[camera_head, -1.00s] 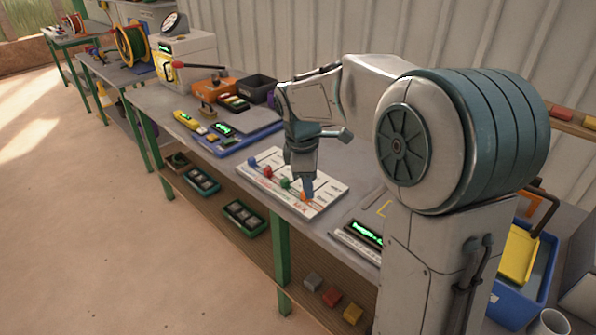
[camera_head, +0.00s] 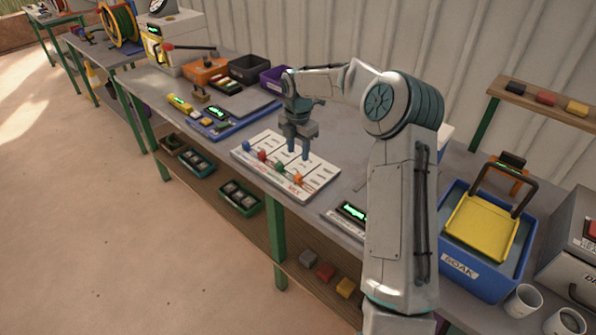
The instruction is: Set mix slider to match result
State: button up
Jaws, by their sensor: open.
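A white slider board (camera_head: 323,181) lies on the grey bench. It carries several coloured knobs near its front edge: a blue knob (camera_head: 246,146), a red knob (camera_head: 262,156), a green knob (camera_head: 280,166) and an orange knob (camera_head: 298,179). Red lettering that seems to read MIX is printed near the orange knob. My gripper (camera_head: 298,156) points down above the board, fingers apart and empty, behind the green and orange knobs. It looks clear of the knobs. The small scale marks are too fine to read.
A small green-lit display (camera_head: 352,212) sits right of the board, partly behind my arm. A blue tray (camera_head: 222,127) with another lit display is to the left. A blue SOAK tub (camera_head: 481,268) with a yellow basket (camera_head: 482,227) stands at the right.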

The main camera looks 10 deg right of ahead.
aim_at(298, 175)
notch_tip(298, 175, down, 10)
jog(key=shift+r+p, duration=0.15)
jog(key=shift+p, duration=0.6)
